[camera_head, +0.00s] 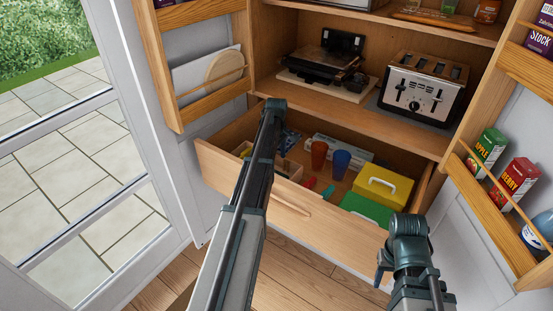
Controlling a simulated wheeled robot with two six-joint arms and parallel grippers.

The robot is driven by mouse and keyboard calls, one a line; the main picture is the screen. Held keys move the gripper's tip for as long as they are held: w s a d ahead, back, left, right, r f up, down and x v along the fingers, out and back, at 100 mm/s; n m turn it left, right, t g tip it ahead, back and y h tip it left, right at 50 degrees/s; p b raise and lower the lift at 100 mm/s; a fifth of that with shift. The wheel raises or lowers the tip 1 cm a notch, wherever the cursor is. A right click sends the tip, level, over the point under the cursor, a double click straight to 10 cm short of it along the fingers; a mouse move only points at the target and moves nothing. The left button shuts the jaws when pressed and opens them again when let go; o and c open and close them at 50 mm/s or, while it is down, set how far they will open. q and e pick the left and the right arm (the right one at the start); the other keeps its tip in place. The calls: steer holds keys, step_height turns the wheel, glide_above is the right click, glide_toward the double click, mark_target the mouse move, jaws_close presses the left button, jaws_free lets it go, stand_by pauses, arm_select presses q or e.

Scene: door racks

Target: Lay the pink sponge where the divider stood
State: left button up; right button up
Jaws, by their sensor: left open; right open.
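An open drawer (305,212) holds the cups and boxes. I cannot make out a pink sponge or a standing divider; my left arm covers part of the drawer's left side. A red item (309,182) and a smaller blue-green item (327,191) lie near the drawer's front. My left gripper (273,112) is at the end of the arm that reaches over the drawer; it is open, with its fingers hard to see. My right gripper (382,266) is open in front of the drawer's right side, pointing down. I see nothing held in either gripper.
In the drawer are a wooden tray (294,169), a red cup (318,154), a blue cup (340,164), a yellow box (382,186) and a green box (366,209). A toaster (423,87) stands on the shelf above. Open doors with racks flank the drawer.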

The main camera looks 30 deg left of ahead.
arm_select(q)
steer(key=shift+r+p, duration=1.2)
steer(key=shift+r, duration=0.6)
arm_select(e)
steer(key=shift+r, duration=1.75)
